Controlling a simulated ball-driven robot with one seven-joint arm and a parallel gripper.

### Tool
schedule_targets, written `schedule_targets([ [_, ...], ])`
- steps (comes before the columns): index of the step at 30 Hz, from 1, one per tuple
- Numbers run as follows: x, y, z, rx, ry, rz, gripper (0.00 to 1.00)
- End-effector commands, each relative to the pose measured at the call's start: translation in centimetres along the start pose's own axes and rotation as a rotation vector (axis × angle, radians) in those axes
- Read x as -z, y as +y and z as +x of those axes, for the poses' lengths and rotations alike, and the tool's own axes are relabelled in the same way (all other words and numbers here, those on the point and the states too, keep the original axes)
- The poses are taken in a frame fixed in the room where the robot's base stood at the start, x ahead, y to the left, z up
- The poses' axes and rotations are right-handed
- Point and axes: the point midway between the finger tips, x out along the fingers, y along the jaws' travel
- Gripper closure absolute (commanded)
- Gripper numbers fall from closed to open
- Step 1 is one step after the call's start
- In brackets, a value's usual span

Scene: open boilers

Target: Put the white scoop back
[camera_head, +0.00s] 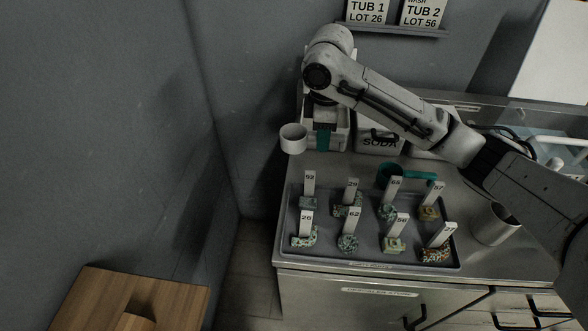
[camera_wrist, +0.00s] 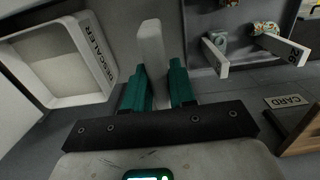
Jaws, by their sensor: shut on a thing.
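My gripper (camera_head: 323,138) is in front of the white descaler bin (camera_head: 341,137) at the back left of the counter. Its teal fingers (camera_wrist: 157,78) are shut on the pale handle of the white scoop (camera_wrist: 150,45) in the wrist view. In the head view the round white cup of the scoop (camera_head: 293,139) sticks out to the left of the gripper, near the counter's left edge. The wrist view shows the open bin marked DESCALER (camera_wrist: 62,72) at left, beside the handle. The gripper and arm partly cover the bin in the head view.
A SODA bin (camera_head: 379,147) stands to the right, with a teal scoop (camera_head: 393,176) in front of it. A grey tray (camera_head: 372,258) holds several numbered samples on upright tags. A metal cup (camera_head: 494,224) stands at right. A wooden surface (camera_head: 180,298) is at lower left.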

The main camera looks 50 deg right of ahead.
Motion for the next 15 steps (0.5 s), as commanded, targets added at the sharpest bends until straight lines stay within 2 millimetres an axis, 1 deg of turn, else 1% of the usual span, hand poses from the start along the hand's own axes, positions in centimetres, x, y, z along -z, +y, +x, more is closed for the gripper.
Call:
schedule_targets([
  [1, 0.0, 0.0, 0.7, 0.000, 0.002, 0.001, 1.00],
  [5, 0.0, 0.0, 2.2, 0.003, 0.003, 0.002, 1.00],
  [10, 0.0, 0.0, 5.2, 0.002, 0.002, 0.002, 1.00],
  [12, 0.0, 0.0, 6.0, 0.001, 0.003, 0.002, 1.00],
  [15, 0.1, 0.0, 6.8, 0.001, 0.004, 0.001, 1.00],
])
